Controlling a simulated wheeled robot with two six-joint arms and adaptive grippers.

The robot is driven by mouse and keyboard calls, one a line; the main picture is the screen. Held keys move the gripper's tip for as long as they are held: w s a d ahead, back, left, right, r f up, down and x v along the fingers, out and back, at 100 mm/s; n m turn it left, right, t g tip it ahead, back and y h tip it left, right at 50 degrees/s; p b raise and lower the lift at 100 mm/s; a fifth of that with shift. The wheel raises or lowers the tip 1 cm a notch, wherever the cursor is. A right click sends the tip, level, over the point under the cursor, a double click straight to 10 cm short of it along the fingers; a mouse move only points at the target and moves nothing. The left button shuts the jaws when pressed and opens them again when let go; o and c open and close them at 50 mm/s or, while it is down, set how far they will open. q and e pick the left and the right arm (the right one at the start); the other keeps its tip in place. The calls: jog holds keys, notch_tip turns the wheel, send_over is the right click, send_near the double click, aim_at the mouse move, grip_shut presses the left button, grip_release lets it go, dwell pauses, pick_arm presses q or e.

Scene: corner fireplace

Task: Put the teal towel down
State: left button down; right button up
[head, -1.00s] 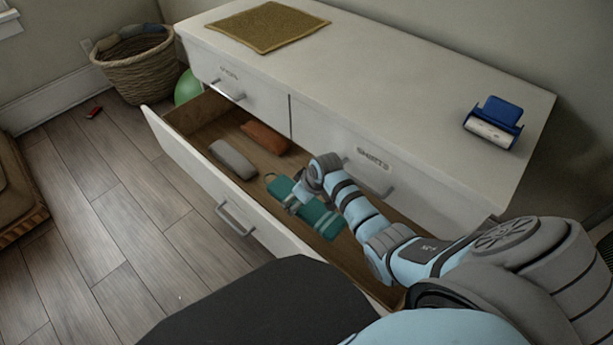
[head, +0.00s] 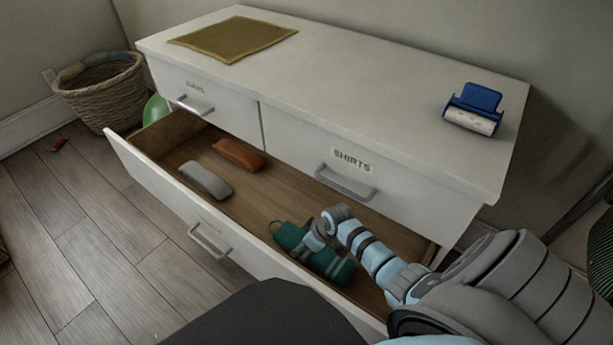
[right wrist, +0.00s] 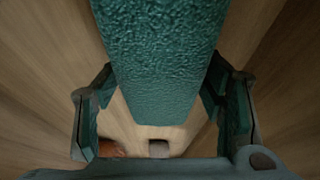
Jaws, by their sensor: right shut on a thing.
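The teal towel (head: 336,266) is a rolled bundle at the right part of the open lower drawer (head: 265,203), close behind its front panel. My right gripper (head: 313,243) is shut on the towel from above. In the right wrist view the towel's fuzzy surface (right wrist: 160,60) lies between my two fingers (right wrist: 163,110). I cannot tell whether the towel touches the drawer floor. My left gripper is not in view.
A grey roll (head: 205,180) and a rust-brown roll (head: 240,153) lie in the drawer's left half. The drawer floor between them and the towel is bare. On the dresser top are a mustard mat (head: 233,38) and a blue holder (head: 475,105). A wicker basket (head: 103,95) stands left.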

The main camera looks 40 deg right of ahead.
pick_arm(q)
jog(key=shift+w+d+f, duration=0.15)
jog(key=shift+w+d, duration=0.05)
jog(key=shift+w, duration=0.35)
pick_arm(e)
jog(key=shift+w+a+f, duration=0.1)
jog(key=shift+w+f, duration=0.05)
jog(key=shift+f, duration=0.25)
jog(key=o, duration=1.3)
jog(key=shift+f, duration=0.15)
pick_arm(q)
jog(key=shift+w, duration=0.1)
pick_arm(e)
jog(key=shift+r, duration=0.25)
jog(key=p+v, duration=0.7)
jog(key=v, duration=0.4)
jog(key=shift+r+p, duration=0.15)
jog(key=shift+p, duration=0.25)
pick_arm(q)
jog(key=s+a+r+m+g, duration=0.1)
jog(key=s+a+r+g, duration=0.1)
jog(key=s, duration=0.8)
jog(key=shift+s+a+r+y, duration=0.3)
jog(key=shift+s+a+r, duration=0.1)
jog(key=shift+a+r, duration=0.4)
pick_arm(e)
jog(key=shift+s+r, duration=0.25)
jog(key=shift+s, duration=0.05)
